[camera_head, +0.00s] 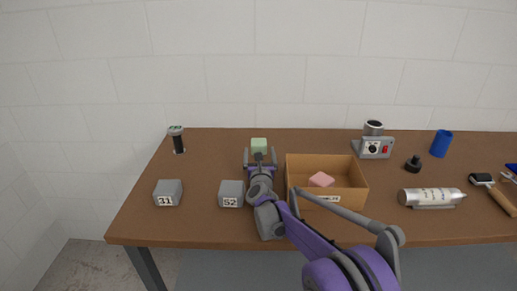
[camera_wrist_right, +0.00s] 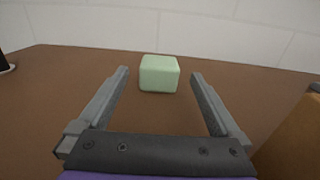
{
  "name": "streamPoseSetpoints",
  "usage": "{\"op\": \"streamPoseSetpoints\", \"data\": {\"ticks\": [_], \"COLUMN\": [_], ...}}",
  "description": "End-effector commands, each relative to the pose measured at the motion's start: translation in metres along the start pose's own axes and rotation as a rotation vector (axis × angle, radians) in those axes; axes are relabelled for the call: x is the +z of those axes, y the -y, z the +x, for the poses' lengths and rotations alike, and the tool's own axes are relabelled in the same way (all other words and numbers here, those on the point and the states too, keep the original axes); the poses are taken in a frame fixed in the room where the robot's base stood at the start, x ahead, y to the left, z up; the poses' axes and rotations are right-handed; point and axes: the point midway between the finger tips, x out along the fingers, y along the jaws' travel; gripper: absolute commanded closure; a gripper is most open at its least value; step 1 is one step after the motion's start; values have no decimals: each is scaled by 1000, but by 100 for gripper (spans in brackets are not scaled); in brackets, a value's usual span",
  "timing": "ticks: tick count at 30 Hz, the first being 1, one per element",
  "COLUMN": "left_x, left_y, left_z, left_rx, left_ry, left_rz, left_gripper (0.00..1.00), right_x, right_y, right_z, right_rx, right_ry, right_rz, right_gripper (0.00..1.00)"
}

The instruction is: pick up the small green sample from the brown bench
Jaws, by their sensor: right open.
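The small green sample (camera_head: 259,145) sits on the brown bench (camera_head: 225,147) toward its back edge. In the right wrist view the green sample (camera_wrist_right: 159,73) is a pale rounded block, centred just beyond the fingertips. My right gripper (camera_head: 259,158) reaches over the bench toward it. In the wrist view the right gripper (camera_wrist_right: 159,75) is open and empty, with one finger on each side of the sample's line. A gap of bare bench shows between the sample and the gripper's palm. My left gripper is not in view.
A cardboard box (camera_head: 345,201) holding a pink block (camera_head: 321,180) stands close right of my arm. Grey blocks marked 52 (camera_head: 231,194) and 31 (camera_head: 168,193) lie left.

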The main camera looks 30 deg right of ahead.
Motion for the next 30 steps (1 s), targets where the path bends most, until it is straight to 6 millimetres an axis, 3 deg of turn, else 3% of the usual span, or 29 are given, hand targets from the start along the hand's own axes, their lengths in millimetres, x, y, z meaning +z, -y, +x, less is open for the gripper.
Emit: {"op": "streamPoseSetpoints", "data": {"ticks": [12, 22, 23, 30], "left_x": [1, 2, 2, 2], "left_y": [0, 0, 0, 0], "left_z": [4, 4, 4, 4], "left_rx": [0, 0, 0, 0], "left_ry": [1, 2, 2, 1], "left_rz": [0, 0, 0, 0], "left_gripper": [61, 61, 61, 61], "right_x": [0, 1, 1, 1], "right_y": [0, 0, 0, 0], "right_z": [56, 64, 64, 64], "right_rx": [1, 1, 1, 1], "right_ry": [-1, 0, 0, 0], "right_rz": [-3, -2, -2, -2], "right_gripper": [0, 0, 2, 45]}}
